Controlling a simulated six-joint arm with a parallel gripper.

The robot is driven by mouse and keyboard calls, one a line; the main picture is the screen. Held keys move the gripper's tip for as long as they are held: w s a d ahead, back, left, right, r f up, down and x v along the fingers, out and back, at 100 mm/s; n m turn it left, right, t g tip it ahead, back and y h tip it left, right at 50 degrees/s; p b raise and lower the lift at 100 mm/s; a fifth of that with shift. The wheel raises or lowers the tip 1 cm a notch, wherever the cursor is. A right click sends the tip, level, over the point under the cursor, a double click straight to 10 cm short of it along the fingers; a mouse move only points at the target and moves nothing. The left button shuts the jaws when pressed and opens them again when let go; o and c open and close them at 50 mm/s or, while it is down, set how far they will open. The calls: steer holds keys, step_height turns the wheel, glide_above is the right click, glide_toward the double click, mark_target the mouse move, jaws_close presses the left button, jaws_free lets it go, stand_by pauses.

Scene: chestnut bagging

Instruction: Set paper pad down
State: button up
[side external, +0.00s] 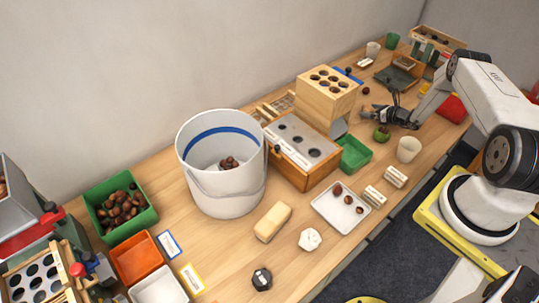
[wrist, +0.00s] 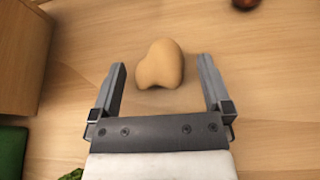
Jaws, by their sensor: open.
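My gripper (wrist: 163,70) is open, with one finger on each side of the pad and a visible gap to both. The pad sits between and slightly beyond the fingertips, and nothing is clamped. In the side view my gripper (side external: 368,115) is low over the table, right of the tall wooden block. I cannot make out the pad there.
A tall wooden block with holes (side external: 327,98) stands left of my gripper. A green burr (side external: 382,133), a green tray (side external: 355,154) and a cream cup (side external: 408,150) are close by. A chestnut (wrist: 244,3) lies at the wrist view's top edge. Table right of the pad is bare.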

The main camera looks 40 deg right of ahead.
steer(key=shift+r, duration=0.1)
steer(key=shift+v, duration=3.7)
